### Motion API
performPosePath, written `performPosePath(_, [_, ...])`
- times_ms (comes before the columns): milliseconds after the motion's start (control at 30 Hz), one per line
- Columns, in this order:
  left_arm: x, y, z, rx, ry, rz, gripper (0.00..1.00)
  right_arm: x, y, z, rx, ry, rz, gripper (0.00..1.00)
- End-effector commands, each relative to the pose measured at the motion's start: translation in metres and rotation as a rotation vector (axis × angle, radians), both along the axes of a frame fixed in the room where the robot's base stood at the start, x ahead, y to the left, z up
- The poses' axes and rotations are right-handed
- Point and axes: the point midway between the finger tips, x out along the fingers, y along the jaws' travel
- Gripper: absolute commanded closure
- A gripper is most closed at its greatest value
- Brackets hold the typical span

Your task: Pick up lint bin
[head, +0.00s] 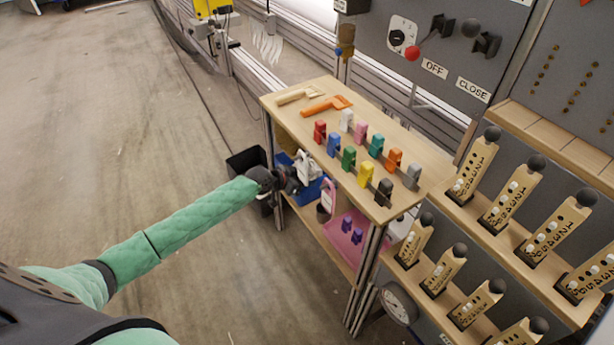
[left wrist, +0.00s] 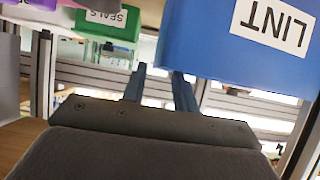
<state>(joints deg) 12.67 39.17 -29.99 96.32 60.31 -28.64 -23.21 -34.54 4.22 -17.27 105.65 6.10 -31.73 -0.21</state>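The lint bin (head: 312,192) is a blue bin on the shelf under the wooden table top, partly hidden by my left gripper. In the left wrist view the blue bin (left wrist: 215,45) fills the upper right, with its white LINT label upside down. My left gripper (head: 296,182) is at the bin's near left side in the head view. In the left wrist view the two fingers (left wrist: 160,76) are apart, with the bin's lower left corner close to their tips. I cannot tell whether they touch it. My right gripper is not in view.
The table top (head: 290,122) lies over the bin and holds coloured pegs and orange and tan tools. A pink bin (head: 346,238) is to the right on the shelf. A black box (head: 246,161) stands behind my gripper. The floor at left is clear.

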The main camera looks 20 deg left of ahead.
Motion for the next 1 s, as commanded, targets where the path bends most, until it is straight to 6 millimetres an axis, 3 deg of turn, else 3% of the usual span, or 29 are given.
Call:
performPosePath(300, [0.025, -0.024, -0.017, -0.001, 0.0, 0.0, 0.71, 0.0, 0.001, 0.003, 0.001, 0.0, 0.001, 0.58])
performPosePath(633, [0.029, -0.027, -0.021, 0.0, 0.0, 0.0, 0.71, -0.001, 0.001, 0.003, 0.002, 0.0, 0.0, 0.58])
performPosePath(667, [0.029, -0.027, -0.021, 0.0, 0.0, 0.0, 0.73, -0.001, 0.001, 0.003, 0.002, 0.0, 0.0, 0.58])
performPosePath(800, [0.029, -0.027, -0.021, 0.0, 0.0, 0.0, 1.0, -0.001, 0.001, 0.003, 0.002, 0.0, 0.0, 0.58])
performPosePath(1000, [0.029, -0.027, -0.021, 0.0, 0.0, 0.0, 1.0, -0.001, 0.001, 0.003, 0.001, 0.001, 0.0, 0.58])
